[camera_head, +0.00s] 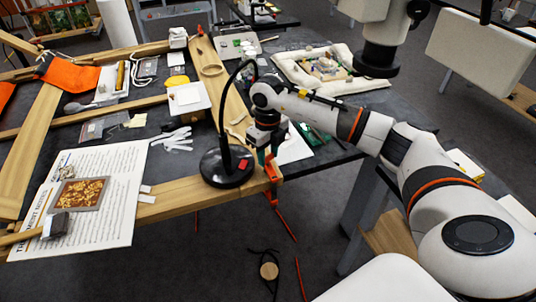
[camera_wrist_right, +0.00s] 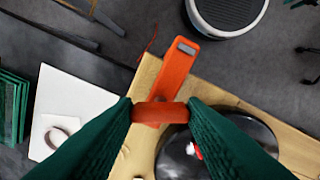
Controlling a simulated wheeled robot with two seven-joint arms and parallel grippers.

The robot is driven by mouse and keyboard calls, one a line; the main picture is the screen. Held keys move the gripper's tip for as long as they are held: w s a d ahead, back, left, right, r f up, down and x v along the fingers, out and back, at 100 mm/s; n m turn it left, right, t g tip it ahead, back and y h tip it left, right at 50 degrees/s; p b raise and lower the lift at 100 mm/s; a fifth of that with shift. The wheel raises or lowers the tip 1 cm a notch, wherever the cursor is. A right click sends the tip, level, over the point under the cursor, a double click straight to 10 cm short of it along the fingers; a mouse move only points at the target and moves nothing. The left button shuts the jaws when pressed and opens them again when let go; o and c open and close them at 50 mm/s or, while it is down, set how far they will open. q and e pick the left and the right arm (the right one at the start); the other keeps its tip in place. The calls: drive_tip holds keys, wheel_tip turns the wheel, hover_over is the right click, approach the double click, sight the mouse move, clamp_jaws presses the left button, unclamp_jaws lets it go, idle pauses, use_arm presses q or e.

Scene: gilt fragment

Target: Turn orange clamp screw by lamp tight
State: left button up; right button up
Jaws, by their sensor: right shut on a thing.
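The orange clamp (camera_head: 272,170) sits at the edge of the wooden frame, just right of the black lamp base (camera_head: 227,168). In the right wrist view the clamp's orange body (camera_wrist_right: 179,70) lies over the light wood, and its short orange bar (camera_wrist_right: 160,112) crosses between my fingers. My right gripper (camera_head: 264,155) reaches in from the right. Its green fingers (camera_wrist_right: 160,113) are shut on that orange bar, one at each end. The glossy lamp base (camera_wrist_right: 240,130) shows partly behind the right finger. Where the bar meets the screw is partly hidden. My left gripper is out of view.
The lamp's thin black neck (camera_head: 222,95) rises close left of my right gripper. A printed sheet (camera_head: 115,195) with a gilt fragment (camera_head: 80,194) lies at left.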

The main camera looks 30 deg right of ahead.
drive_tip(key=m, duration=0.6)
drive_tip(key=shift+m+b, duration=0.3)
drive_tip(key=shift+b, duration=0.05)
drive_tip(key=m, duration=0.6)
drive_tip(key=shift+w+r, duration=0.1)
drive_tip(key=shift+r, duration=0.05)
drive_tip(key=m, duration=0.4)
drive_tip(key=shift+m, duration=0.4)
drive_tip(key=shift+m+p, duration=0.55)
drive_tip(key=shift+m, duration=1.45)
drive_tip(key=shift+d, duration=0.1)
drive_tip(key=o, duration=1)
